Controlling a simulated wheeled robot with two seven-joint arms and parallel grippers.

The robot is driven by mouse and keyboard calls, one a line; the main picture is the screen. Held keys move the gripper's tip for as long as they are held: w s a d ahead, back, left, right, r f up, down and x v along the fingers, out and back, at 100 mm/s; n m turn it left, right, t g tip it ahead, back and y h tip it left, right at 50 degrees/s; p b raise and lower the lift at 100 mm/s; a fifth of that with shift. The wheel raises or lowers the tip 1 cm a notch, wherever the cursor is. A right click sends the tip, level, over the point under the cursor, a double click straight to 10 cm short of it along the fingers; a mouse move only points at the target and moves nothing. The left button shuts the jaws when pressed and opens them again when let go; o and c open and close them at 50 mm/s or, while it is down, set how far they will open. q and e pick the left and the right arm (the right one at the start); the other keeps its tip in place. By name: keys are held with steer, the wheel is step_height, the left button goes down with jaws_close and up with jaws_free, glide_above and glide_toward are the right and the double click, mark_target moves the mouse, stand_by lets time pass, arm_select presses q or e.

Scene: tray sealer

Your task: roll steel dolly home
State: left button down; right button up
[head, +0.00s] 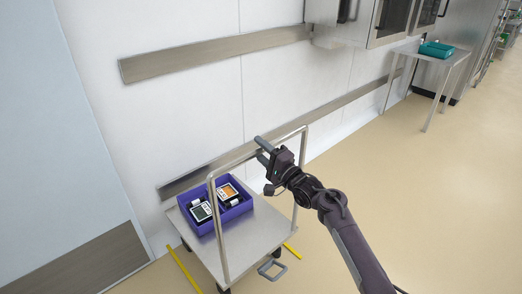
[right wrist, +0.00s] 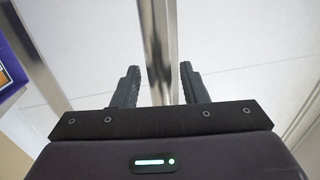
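The steel dolly (head: 262,228) stands on the floor beside the white wall, with a flat deck and a tall tubular push handle (head: 219,232). My right gripper (head: 263,151) is at the top bar of this handle. In the right wrist view a steel bar (right wrist: 159,45) runs between the two fingers of my right gripper (right wrist: 158,82). The fingers stand apart around the bar, with slim gaps visible beside it, so they look open. My left gripper is not in view.
A purple bin (head: 237,213) with dark packs bearing orange and green-white labels rides on the deck. Yellow floor strips (head: 185,270) lie on both sides of the dolly. A steel table (head: 440,62) with a teal bin (head: 436,49) stands at upper right. Floor to the right is clear.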

steer(key=shift+d, duration=0.1)
steer(key=shift+s+d+f, duration=0.15)
steer(key=shift+s+d, duration=0.05)
steer(key=shift+s, duration=0.1)
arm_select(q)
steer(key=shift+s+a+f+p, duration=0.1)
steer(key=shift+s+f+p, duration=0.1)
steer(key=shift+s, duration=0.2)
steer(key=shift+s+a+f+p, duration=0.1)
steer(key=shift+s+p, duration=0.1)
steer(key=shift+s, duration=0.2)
arm_select(e)
steer(key=v, duration=0.7)
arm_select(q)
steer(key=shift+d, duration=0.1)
